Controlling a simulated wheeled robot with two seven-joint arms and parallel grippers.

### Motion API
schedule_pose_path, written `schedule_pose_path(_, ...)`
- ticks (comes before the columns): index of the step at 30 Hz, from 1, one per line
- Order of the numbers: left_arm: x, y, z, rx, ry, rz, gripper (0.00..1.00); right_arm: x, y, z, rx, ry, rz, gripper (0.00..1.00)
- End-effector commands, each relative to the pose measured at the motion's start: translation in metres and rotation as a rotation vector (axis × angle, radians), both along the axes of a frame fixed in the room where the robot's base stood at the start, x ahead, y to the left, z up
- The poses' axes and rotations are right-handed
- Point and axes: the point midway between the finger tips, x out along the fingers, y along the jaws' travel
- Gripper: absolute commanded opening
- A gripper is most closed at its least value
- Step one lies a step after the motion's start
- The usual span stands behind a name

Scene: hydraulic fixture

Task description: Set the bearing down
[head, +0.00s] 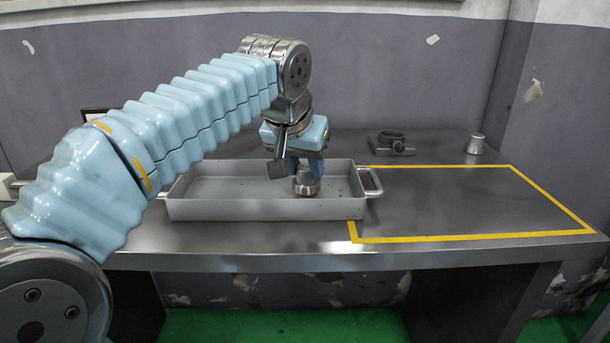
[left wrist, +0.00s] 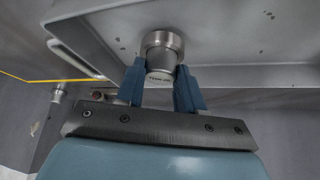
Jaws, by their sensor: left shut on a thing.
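The bearing (head: 307,181) is a short silver metal cylinder with a wider rim. My left gripper (head: 302,165) is shut on it and points down at the right part of the grey metal tray (head: 230,208). In the left wrist view the bearing (left wrist: 163,50) sits between the two blue fingers (left wrist: 160,85), its wide end toward the tray floor. I cannot tell whether the bearing touches the tray floor. My right gripper is not in view.
The tray stands on a steel table (head: 330,243). A yellow outlined area (head: 480,205) to the right is bare. Behind it stand a dark clamp-like fixture (head: 391,142) and a small silver cylinder (head: 475,144). The tray has a handle (head: 372,182) at its right end.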

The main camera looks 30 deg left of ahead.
Motion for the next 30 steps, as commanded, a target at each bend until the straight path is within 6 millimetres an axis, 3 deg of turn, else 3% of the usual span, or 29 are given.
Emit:
schedule_pose_path(3, -0.0002, -0.0001, -0.0121, 0.001, -0.001, 0.001, 0.06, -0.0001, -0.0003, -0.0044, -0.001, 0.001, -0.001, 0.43)
schedule_pose_path(14, 0.0001, -0.0007, -0.016, -0.001, -0.001, 0.0, 0.06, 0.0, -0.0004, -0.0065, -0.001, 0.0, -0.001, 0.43)
schedule_pose_path(15, 0.0001, -0.0005, -0.0152, -0.001, -0.001, 0.0, 0.42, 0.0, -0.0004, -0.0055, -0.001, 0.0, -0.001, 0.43)
schedule_pose_path(19, 0.0001, -0.0005, -0.015, -0.001, -0.001, 0.0, 0.62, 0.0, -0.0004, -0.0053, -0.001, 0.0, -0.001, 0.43)
schedule_pose_path(30, -0.0012, -0.001, -0.0081, 0.0, -0.002, 0.0, 0.63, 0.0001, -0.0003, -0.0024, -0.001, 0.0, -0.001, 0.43)
